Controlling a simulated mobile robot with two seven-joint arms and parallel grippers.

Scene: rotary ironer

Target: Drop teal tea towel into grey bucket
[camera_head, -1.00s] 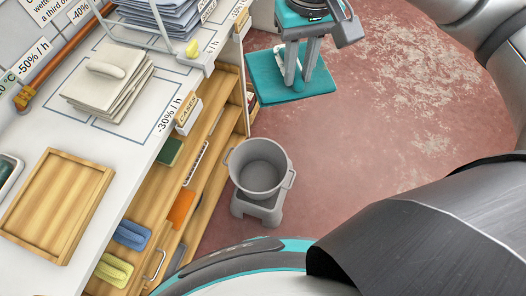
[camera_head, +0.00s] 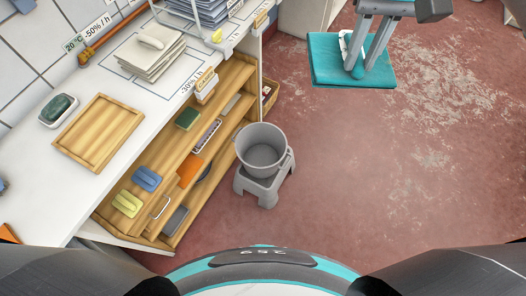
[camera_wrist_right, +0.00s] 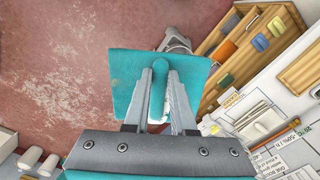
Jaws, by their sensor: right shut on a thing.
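The teal tea towel (camera_head: 325,72) hangs spread out as a flat square from my right gripper (camera_head: 363,68) at the top of the head view. In the right wrist view the gripper's fingers (camera_wrist_right: 158,80) are shut on a bunched part of the towel (camera_wrist_right: 196,72). The grey bucket (camera_head: 262,160) is upright with its mouth open, left of and nearer than the towel in the head view. In the right wrist view the towel hides most of the bucket (camera_wrist_right: 176,42). My left gripper is out of view.
The bucket stands on a grey stool (camera_head: 262,187) beside a wooden shelf unit (camera_head: 232,76). The white worktop (camera_head: 150,112) above bears a wooden tray (camera_head: 98,131), folded cream cloths (camera_head: 150,54) and a green item in a dish. The red floor right of the bucket is clear.

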